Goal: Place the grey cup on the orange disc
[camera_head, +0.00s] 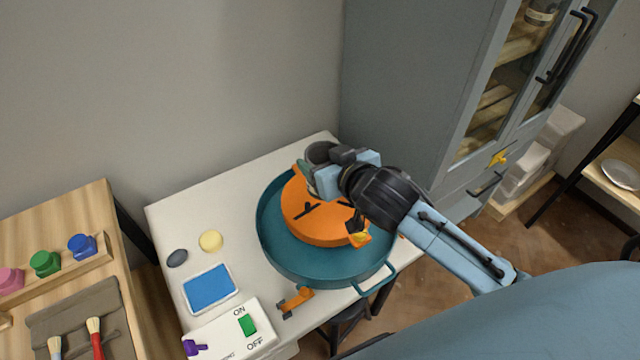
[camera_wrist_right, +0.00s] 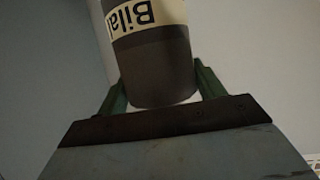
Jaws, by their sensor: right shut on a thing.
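The grey cup (camera_head: 319,151) is held at the far edge of the orange disc in the head view; whether it touches the disc is hidden. In the right wrist view the dark grey cup (camera_wrist_right: 158,68) has a cream label reading "Bila", cut off. My right gripper (camera_head: 308,176) is shut on the cup, with green fingers on both sides of it. The orange disc (camera_head: 299,222) has dark slots and lies inside a teal round basin (camera_head: 279,259). My left gripper is not in view.
A white table holds the basin, a blue sponge-like pad (camera_head: 209,288), a yellow round piece (camera_head: 211,241), a dark oval piece (camera_head: 177,258) and a switch box (camera_head: 228,334). A small orange clamp (camera_head: 295,301) lies beside the basin. A grey cabinet (camera_head: 420,90) stands behind right.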

